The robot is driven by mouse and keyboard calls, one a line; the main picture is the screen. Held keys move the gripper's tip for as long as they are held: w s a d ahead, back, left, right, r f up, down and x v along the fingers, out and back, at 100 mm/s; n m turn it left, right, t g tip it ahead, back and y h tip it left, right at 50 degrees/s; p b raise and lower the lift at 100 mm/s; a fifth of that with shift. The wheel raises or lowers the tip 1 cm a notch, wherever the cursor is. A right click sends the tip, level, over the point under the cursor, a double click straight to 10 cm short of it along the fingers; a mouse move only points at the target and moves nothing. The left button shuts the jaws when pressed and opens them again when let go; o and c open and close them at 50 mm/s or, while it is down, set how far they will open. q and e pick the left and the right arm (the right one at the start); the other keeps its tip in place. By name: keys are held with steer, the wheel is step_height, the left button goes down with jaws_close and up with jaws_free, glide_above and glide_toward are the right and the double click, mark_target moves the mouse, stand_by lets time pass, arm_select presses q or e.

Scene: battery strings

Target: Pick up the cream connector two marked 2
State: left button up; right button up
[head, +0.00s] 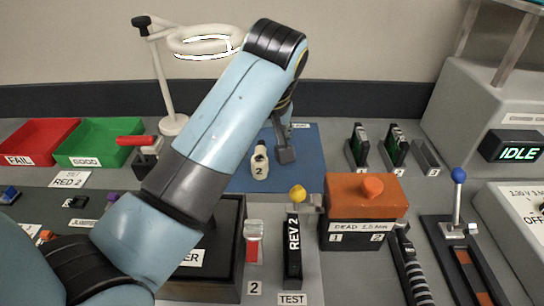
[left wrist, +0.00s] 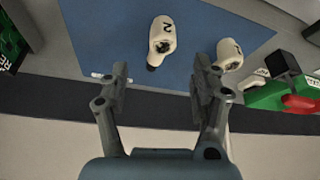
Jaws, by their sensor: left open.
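My right gripper is not in view.
Red (head: 30,142) and green (head: 100,140) bins stand at the left. A white ring lamp stand (head: 166,85) rises behind. An orange-topped box (head: 365,197) and the REV 2 post (head: 293,245) stand in front of the mat. The mat's right part is clear.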

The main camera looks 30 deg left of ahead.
mark_target(259, 159)
arm_select(q)
steer(key=x, duration=0.4)
steer(key=shift+s+a, duration=0.1)
steer(key=x, duration=0.6)
steer(key=shift+a+f, duration=0.1)
steer(key=shift+c, duration=1.1)
jaws_close()
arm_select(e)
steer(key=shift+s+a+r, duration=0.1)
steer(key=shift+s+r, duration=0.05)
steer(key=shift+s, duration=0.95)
